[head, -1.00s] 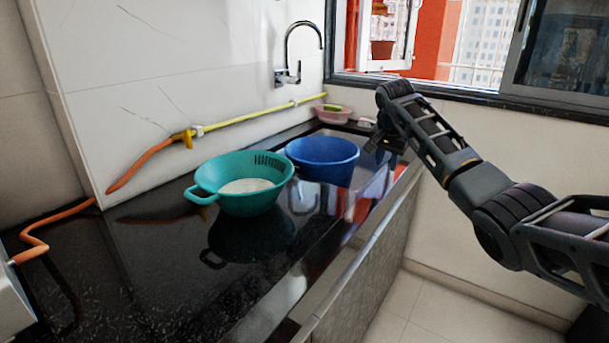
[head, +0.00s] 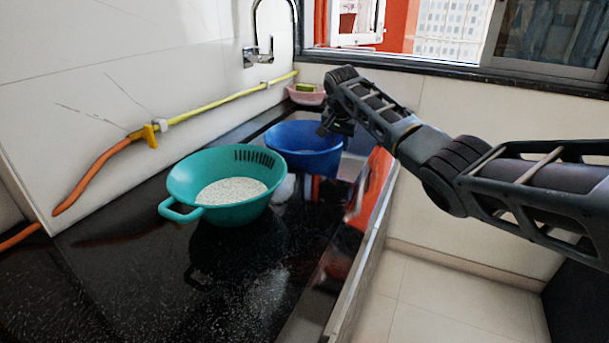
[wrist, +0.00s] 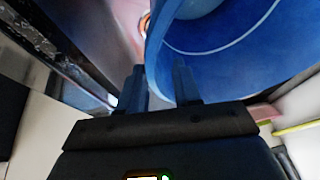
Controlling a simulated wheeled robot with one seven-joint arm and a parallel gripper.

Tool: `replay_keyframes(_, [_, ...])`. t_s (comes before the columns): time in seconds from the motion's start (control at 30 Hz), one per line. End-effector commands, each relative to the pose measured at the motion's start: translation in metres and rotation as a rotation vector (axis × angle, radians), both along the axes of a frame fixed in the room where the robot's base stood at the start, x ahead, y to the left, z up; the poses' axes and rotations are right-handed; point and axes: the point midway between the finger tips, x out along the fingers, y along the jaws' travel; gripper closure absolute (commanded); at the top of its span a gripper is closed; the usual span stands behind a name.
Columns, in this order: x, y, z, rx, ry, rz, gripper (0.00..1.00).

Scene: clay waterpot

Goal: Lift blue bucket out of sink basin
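The blue bucket (head: 304,137) stands at the sink, behind the teal colander, with its lower part partly hidden. In the wrist view its blue wall and curved rim (wrist: 215,55) fill the upper right. My gripper (head: 326,130) is at the bucket's right rim in the head view. In the wrist view the two fingers (wrist: 159,82) are apart, with the bucket's rim edge appearing between them; I cannot tell if either touches it. The sink basin (head: 352,168) shows only partly, to the right of the bucket.
A teal colander (head: 181,183) with white grains stands on the black counter (head: 120,270), close in front of the bucket. A faucet (head: 258,58) and a yellow-orange hose (head: 215,99) are along the wall. A pink bowl (head: 307,95) sits behind the bucket.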

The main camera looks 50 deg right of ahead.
Motion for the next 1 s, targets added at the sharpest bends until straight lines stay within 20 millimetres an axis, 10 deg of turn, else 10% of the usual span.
replay_keyframes(0.5, [0.006, -0.01, -0.026, -0.001, -0.001, 0.0, 0.67])
replay_keyframes(1.0, [0.006, -0.01, -0.026, 0.0, 0.0, 0.0, 1.0])
